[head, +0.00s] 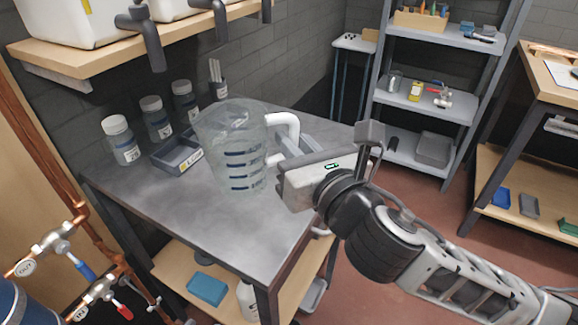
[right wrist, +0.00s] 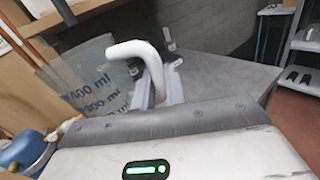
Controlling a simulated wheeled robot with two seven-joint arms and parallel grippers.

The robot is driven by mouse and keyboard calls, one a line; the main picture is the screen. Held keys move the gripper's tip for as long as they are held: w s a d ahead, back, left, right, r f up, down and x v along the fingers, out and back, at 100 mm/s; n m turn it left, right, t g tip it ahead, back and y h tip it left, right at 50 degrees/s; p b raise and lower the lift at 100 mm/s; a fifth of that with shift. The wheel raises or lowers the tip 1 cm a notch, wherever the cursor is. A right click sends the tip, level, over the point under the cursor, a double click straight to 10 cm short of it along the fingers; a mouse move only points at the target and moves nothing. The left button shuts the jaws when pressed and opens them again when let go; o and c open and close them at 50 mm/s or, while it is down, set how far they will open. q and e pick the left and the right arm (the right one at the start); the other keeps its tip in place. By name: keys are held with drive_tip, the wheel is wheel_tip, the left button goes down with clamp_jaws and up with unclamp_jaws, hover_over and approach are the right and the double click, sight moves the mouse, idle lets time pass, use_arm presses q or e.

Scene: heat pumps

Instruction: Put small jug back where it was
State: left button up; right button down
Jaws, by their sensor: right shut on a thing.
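The small jug (head: 229,150) is clear with blue markings and a white handle. In the head view it is over the grey metal table, slightly tilted; I cannot tell whether its base touches the top. My right gripper (head: 288,158) comes from the right and is shut on the jug's white handle. In the right wrist view the white handle (right wrist: 146,60) rises between the fingers (right wrist: 158,88), with the jug's marked wall (right wrist: 90,85) to the left. My left gripper is not in view.
The grey table (head: 190,225) has several lidded jars (head: 120,139) and a dark labelled tray (head: 178,155) at its left and back. A wooden shelf with white containers and dark spouts (head: 150,40) hangs above. Copper pipes with valves (head: 55,240) stand at the left. The table's front is clear.

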drive_tip(key=w+f, duration=0.2)
drive_tip(key=w+f+b, duration=0.1)
drive_tip(key=w+f, duration=0.1)
drive_tip(key=w, duration=0.1)
drive_tip(key=w+d+f, duration=0.1)
drive_tip(key=w+f, duration=0.1)
drive_tip(key=f, duration=0.1)
drive_tip(key=shift+w+b, duration=0.15)
drive_tip(key=shift+b, duration=0.25)
wheel_tip(320, 180, down, 3)
drive_tip(key=shift+r+b, duration=0.2)
drive_tip(key=shift+b, duration=0.25)
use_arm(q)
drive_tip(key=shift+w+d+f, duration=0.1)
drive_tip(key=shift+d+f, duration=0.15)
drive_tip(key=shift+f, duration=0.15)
use_arm(e)
drive_tip(key=shift+w+f, duration=0.1)
drive_tip(key=shift+f, duration=0.1)
drive_tip(key=shift+f, duration=0.2)
drive_tip(key=c, duration=1.5)
unclamp_jaws()
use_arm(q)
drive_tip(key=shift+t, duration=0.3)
use_arm(e)
drive_tip(key=shift+o, duration=0.2)
